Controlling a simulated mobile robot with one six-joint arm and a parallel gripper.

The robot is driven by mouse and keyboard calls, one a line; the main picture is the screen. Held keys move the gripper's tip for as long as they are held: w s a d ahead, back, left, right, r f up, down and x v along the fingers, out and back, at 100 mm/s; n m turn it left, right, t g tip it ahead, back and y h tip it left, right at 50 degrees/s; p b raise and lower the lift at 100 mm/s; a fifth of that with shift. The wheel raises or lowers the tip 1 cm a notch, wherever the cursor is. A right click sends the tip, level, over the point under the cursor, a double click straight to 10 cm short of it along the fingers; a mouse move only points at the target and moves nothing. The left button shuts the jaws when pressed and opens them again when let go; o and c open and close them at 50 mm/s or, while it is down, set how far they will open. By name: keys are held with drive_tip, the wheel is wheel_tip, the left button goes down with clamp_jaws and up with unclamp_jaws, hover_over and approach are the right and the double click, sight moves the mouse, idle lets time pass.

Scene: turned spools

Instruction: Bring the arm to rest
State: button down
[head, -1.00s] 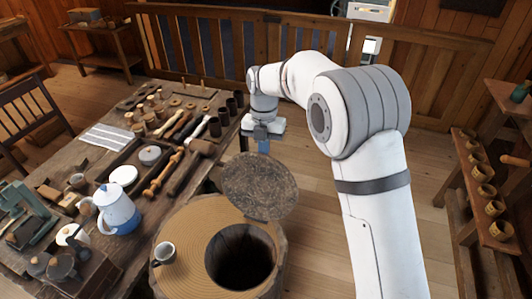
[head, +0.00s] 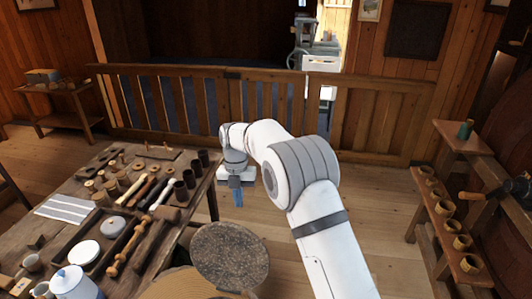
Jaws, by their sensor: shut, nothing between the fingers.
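My gripper (head: 237,198) hangs at the end of my white and grey arm, pointing down. Its blue fingers are shut with nothing between them. It is apart from everything, in front of the wooden railing, just right of the workbench's far right corner and above and behind the round stone-like disc (head: 230,254).
The workbench (head: 192,225) at left holds turned tools, dark cups (head: 203,158), a striped cloth (head: 68,207) and a white-and-blue pot (head: 75,284). A wooden railing (head: 205,106) crosses behind. A shelf with several small pots (head: 447,208) stands at right. Floor right of my arm is clear.

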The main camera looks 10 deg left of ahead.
drive_tip(key=s+d+r+m+t+b, duration=0.1)
drive_tip(key=s+d+r+m, duration=0.1)
drive_tip(key=d+r+m, duration=0.35)
drive_tip(key=s+d+r+m+t+y+b, duration=0.1)
drive_tip(key=s+d+r+m, duration=0.15)
drive_tip(key=d+m, duration=0.5)
drive_tip(key=s+d+r+m+b, duration=0.2)
drive_tip(key=s+d+r+m, duration=0.15)
drive_tip(key=d, duration=0.45)
drive_tip(key=s+d+f+m+t+b, duration=0.1)
drive_tip(key=s+d+f+m, duration=0.1)
drive_tip(key=s+d+m, duration=0.5)
drive_tip(key=s+d+f+m+t+b, duration=0.2)
drive_tip(key=s+d+m, duration=0.6)
drive_tip(key=s+m, duration=0.5)
drive_tip(key=shift+s+d+f, duration=0.2)
drive_tip(key=shift+d+f, duration=0.1)
drive_tip(key=shift+m, duration=0.25)
